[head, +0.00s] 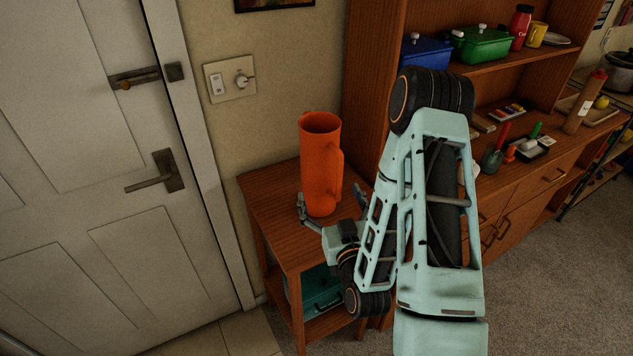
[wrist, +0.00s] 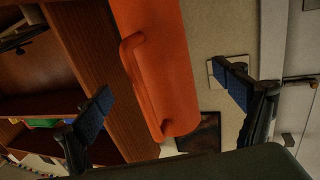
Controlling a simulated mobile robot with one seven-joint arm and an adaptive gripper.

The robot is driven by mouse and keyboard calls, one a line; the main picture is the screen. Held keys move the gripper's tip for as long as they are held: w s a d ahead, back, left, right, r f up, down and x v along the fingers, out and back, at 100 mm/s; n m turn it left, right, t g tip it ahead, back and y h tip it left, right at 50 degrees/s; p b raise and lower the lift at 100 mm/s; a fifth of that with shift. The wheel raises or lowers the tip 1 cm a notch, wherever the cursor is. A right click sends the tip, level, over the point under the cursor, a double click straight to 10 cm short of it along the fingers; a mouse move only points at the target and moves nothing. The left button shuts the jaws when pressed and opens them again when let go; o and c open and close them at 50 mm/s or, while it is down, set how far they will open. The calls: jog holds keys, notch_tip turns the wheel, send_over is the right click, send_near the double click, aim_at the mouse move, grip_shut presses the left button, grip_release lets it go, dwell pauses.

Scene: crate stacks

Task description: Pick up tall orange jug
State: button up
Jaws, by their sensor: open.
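The tall orange jug (head: 319,170) stands upright on a small wooden side table (head: 262,205), with its handle on its right side. It also shows in the wrist view (wrist: 168,62), large and tilted, with its handle at its left. My gripper (head: 329,196) is open and low at the jug's near side. One finger is left of the jug's lower body and the other right of it. In the wrist view my gripper's blue-padded fingers (wrist: 170,97) are spread to either side of the jug, with visible gaps. The jug's far side is hidden.
A tall wooden shelf unit (head: 372,75) stands close at the right, holding a blue box (head: 426,54), a green box (head: 483,45) and several smaller things. A wall plate (head: 230,79) and a white door (head: 80,150) are behind and left. A teal case (head: 318,288) sits on the lower shelf.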

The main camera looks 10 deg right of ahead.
aim_at(324, 179)
jog(key=shift+w+f+b, duration=0.2)
jog(key=shift+w+b, duration=1.8)
jog(key=shift+b, duration=1.3)
jog(key=shift+w+r+b, duration=0.15)
jog(key=shift+w+b, duration=0.35)
jog(key=shift+b, duration=0.3)
jog(key=shift+w+a+r, duration=0.1)
jog(key=shift+w+r, duration=0.05)
jog(key=shift+w, duration=0.1)
jog(key=w+p, duration=0.2)
jog(key=w, duration=0.2)
jog(key=shift+w+a, duration=0.1)
jog(key=shift+w, duration=0.3)
jog(key=c, duration=2)
jog(key=shift+c, duration=0.9)
jog(key=shift+w+r, duration=0.15)
jog(key=shift+r, duration=0.1)
